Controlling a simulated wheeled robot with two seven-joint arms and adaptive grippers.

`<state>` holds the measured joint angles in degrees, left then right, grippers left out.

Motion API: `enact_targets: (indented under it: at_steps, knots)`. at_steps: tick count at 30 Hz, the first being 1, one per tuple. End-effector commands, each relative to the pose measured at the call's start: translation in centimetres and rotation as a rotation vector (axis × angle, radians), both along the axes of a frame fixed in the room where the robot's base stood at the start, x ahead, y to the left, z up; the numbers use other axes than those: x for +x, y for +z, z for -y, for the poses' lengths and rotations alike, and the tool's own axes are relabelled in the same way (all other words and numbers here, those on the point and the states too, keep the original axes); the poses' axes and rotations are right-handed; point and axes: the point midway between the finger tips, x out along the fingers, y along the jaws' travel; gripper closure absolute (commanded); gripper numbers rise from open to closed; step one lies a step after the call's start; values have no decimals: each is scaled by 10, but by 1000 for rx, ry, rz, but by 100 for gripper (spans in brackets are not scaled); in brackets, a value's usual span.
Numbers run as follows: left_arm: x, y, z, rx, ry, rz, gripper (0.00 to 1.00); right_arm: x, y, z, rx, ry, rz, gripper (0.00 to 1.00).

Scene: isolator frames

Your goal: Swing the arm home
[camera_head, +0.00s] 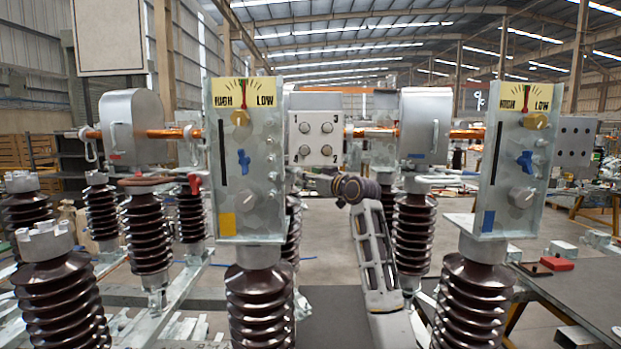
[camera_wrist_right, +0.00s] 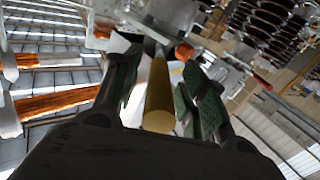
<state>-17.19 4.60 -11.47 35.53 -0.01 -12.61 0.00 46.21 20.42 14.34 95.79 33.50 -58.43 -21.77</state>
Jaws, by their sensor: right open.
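My right arm rises from the bottom of the head view between two gauge panels; its dark wrist (camera_head: 352,188) is level with the left panel's lower part. The gripper's fingers are hard to make out there. In the right wrist view my right gripper (camera_wrist_right: 160,88) is open, with a green-lined finger on either side of a brass-coloured round bar (camera_wrist_right: 160,92). I cannot tell whether either finger touches it. Copper-coloured arms (camera_head: 165,133) run between grey housings (camera_head: 132,125) in the head view. Which arm the task means is unclear. My left gripper is not in view.
The left panel (camera_head: 245,160) and right panel (camera_head: 517,160) have HIGH/LOW gauges and knobs. Ribbed brown insulators (camera_head: 260,305) stand below and around them. A dark table (camera_head: 590,295) is at the right, with a red item (camera_head: 556,264). Open floor (camera_head: 330,250) shows between the frames.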

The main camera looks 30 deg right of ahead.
Motion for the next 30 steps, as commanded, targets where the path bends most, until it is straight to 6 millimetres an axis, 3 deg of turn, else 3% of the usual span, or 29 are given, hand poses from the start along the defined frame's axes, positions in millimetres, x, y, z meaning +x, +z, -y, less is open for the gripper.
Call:
enact_targets:
  at_steps: [5,15,30]
  knots:
    - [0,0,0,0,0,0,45,0,0,0,0,0,0,58]
    - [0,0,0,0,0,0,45,0,0,0,0,0,0,100]
    - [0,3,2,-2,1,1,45,0,-1,-1,-1,-36,-5,100]
